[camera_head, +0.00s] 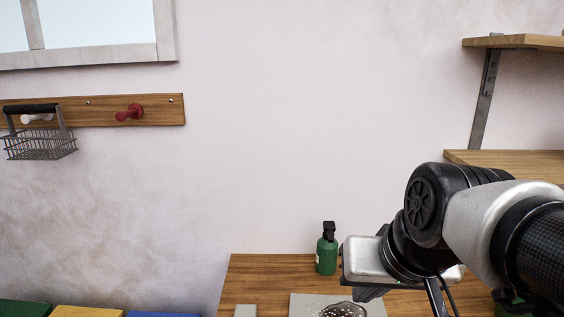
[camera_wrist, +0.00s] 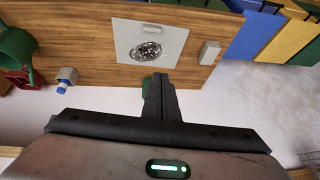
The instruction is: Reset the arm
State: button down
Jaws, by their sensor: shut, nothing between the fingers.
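My gripper (camera_wrist: 160,97) shows in the wrist view with its two dark fingers together and nothing between them. In the head view my arm comes in from the right, and my gripper's body hangs above the wooden table; its fingertips are not clear there. A green bottle with a black top (camera_head: 327,250) stands on the table (camera_head: 262,272) just left of my wrist. In the wrist view a green bit shows beside the fingers, mostly hidden by them.
A grey board (camera_wrist: 125,47) with a dark speckled round thing (camera_wrist: 147,50) lies on the table, beside a small grey block (camera_wrist: 210,52). Wooden shelves (camera_head: 520,42) are at right. A wire basket (camera_head: 40,145) hangs on a peg rail (camera_head: 160,112). Wall space between is clear.

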jog(key=s+d+f, duration=0.1)
jog(key=s+f, duration=0.1)
jog(key=s, duration=0.3)
notch_tip(320, 180, up, 15)
jog(key=p, duration=1.4)
jog(key=shift+w+d+n+h+p, duration=0.15)
jog(key=shift+w+n+h+p, duration=0.15)
jog(key=shift+h, duration=0.1)
